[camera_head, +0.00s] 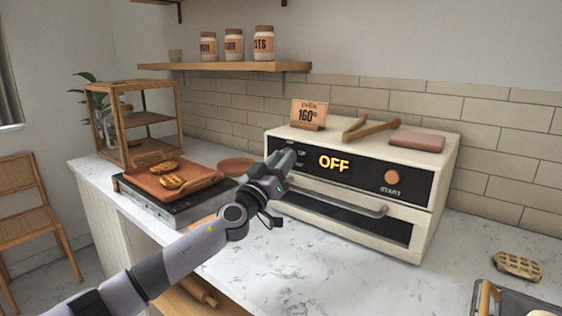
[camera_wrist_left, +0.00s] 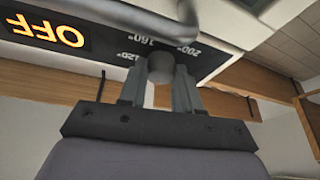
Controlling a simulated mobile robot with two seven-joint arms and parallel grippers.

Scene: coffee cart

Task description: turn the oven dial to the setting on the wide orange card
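The oven (camera_head: 435,180) is a cream box on the counter with a black panel. Its display (camera_head: 334,164) reads OFF. The wide orange card (camera_head: 309,114) stands on top of the oven and reads OVEN 160°. My left gripper (camera_head: 287,160) is at the left part of the panel and hides the dial in the head view. In the left wrist view, the grey round dial (camera_wrist_left: 160,67) sits between the two fingers, with no clear gap at either side. Marks 120°, 160° and 200° show around it. My right gripper is not in view.
The oven handle (camera_head: 340,203) runs below the panel, and an orange START button (camera_head: 392,177) is at its right. Tongs (camera_head: 366,130) and a folded cloth (camera_head: 417,140) lie on top. A tray with pastries (camera_head: 160,185) stands left. The counter in front is clear.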

